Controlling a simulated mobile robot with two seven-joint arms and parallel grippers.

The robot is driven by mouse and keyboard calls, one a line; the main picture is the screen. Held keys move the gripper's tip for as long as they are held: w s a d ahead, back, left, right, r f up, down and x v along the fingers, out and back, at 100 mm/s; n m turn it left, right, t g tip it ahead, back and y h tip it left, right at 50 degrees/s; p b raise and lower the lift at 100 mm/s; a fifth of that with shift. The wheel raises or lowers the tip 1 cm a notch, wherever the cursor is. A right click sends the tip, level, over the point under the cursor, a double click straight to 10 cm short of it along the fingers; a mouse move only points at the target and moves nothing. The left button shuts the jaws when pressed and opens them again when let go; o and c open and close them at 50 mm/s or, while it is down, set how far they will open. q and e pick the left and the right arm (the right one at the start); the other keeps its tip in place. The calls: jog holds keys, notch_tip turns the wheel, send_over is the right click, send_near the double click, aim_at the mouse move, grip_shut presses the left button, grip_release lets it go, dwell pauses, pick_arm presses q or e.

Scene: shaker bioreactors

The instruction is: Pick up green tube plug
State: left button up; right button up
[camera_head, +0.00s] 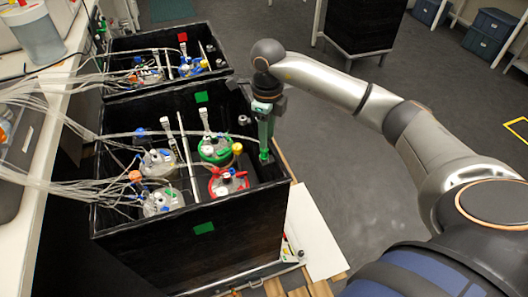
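My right gripper (265,148) points down at the right inner edge of the nearer black box (130,240). A small bright green piece (264,156) shows at its fingertips, probably the green tube plug. The piece is too small to tell whether the fingers are around it or only above it, and I cannot tell whether they are open or shut. My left gripper is not in view.
The nearer box holds several bioreactor vessels, including a green-ringed one (214,148) and a red-ringed one (229,183). A second black box (128,43) stands behind. Tubes (50,95) run to the left bench. Floor (375,190) right of the boxes is mostly clear.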

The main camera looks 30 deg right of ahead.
aim_at(264, 155)
jog(key=shift+w+a+f+p, duration=0.1)
jog(key=shift+a+f+p, duration=0.1)
jog(key=shift+f, duration=1.15)
jog(key=shift+w+a+f+p, duration=0.1)
jog(key=shift+f+p, duration=0.05)
jog(key=shift+f, duration=1.2)
grip_shut()
